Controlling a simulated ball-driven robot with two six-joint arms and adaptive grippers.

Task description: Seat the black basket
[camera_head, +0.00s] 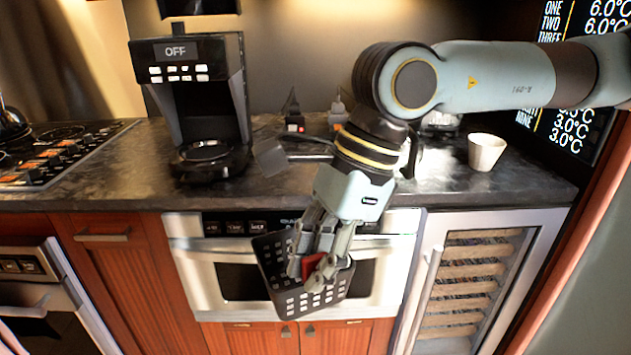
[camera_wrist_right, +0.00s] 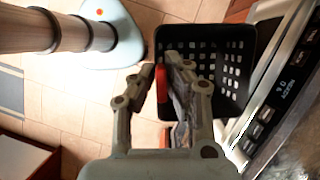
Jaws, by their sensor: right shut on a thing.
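The black basket (camera_head: 272,255), with rows of square holes, is held tilted in front of the steel drawer appliance below the counter. My right gripper (camera_head: 320,272) reaches down over the counter edge and is shut on the basket's red handle (camera_head: 313,265). In the right wrist view the basket (camera_wrist_right: 232,55) hangs beyond my right gripper (camera_wrist_right: 170,75), with the red handle between the fingers. A black machine (camera_head: 190,85) with an OFF display stands on the counter at left, with an open space under its head. My left gripper is not in view.
The steel appliance (camera_head: 190,250) is right behind the basket, and a glass-front cooler (camera_head: 470,285) stands right of it. A white cup (camera_head: 486,152) is on the counter (camera_head: 120,170) at right. A stove (camera_head: 60,150) is at far left.

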